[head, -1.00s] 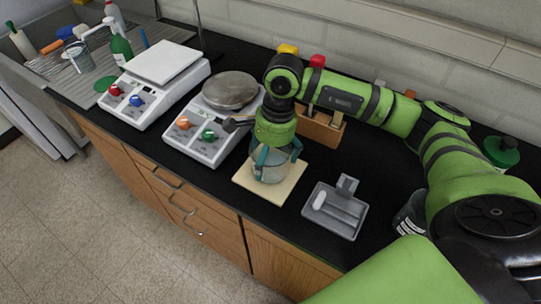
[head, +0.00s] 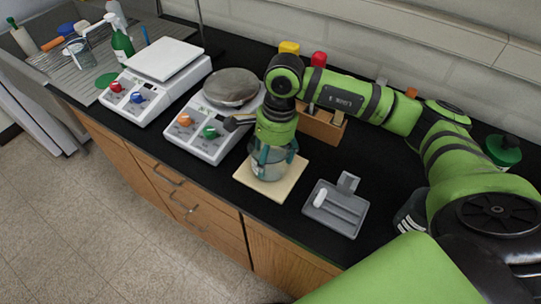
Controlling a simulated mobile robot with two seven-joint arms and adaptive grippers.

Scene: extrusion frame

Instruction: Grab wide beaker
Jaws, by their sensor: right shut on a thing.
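The wide beaker (head: 267,172) is a clear glass vessel standing on a square beige board (head: 286,187) on the black counter. My right gripper (head: 270,163) points down over the beaker, with its teal fingers closed around the glass. The gripper body hides the beaker's rim and upper part. I cannot tell whether the beaker is touching the board or just clear of it. My left gripper is not in view.
Two white balances with knobs stand to the left, one with a round grey plate (head: 231,86), one with a square pan (head: 165,60). A grey tray (head: 335,208) lies right of the board. A wooden box (head: 321,125) stands behind the gripper. The counter's front edge is close.

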